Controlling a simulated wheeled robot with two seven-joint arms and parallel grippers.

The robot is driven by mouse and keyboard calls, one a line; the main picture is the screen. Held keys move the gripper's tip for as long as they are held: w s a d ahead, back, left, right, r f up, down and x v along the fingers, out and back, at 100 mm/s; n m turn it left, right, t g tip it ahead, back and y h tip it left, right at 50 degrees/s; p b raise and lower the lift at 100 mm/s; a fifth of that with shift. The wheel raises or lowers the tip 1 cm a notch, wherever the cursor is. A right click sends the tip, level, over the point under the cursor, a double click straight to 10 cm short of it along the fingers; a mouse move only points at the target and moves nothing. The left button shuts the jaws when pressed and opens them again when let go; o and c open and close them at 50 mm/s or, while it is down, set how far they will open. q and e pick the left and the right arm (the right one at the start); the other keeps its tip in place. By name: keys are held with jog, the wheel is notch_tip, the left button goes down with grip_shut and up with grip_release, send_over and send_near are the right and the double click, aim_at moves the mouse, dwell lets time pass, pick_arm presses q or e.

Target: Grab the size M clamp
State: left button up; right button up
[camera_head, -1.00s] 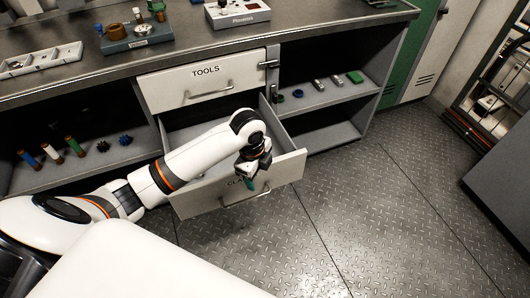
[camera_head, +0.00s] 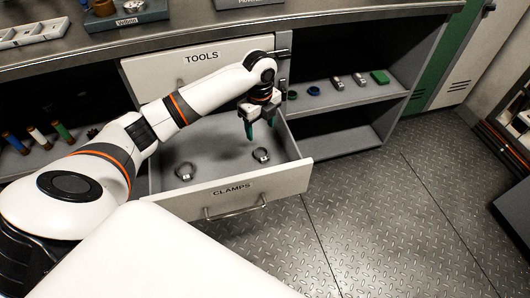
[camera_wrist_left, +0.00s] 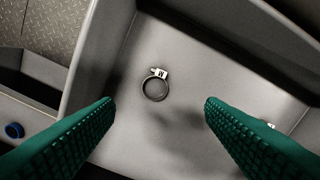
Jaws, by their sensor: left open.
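The open drawer labelled CLAMPS (camera_head: 231,189) holds two metal ring clamps. The right clamp (camera_head: 261,155) lies near the drawer's right side; the left clamp (camera_head: 184,171) lies well to its left. My left gripper (camera_head: 261,132) is open and empty, its green fingers pointing down above the drawer near the right clamp. In the left wrist view, the right clamp (camera_wrist_left: 155,88) lies between and beyond the fingers, with a white tag whose dark letter resembles an M. The other clamp is mostly hidden behind the right finger there. My right gripper is not in view.
The closed TOOLS drawer (camera_head: 196,66) sits directly above, close to my arm. The drawer's right side wall (camera_head: 291,139) stands near the gripper. The floor in front is clear.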

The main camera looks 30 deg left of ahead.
pick_arm(q)
jog(key=b, duration=0.1)
send_over(262, 157)
jog(key=f, duration=0.6)
jog(key=shift+s+f, duration=0.25)
jog(key=f, duration=0.1)
jog(key=f+b, duration=0.1)
jog(key=f, duration=0.3)
jog(key=shift+w+b, duration=0.4)
jog(key=shift+f, duration=0.35)
jog(key=c, duration=1)
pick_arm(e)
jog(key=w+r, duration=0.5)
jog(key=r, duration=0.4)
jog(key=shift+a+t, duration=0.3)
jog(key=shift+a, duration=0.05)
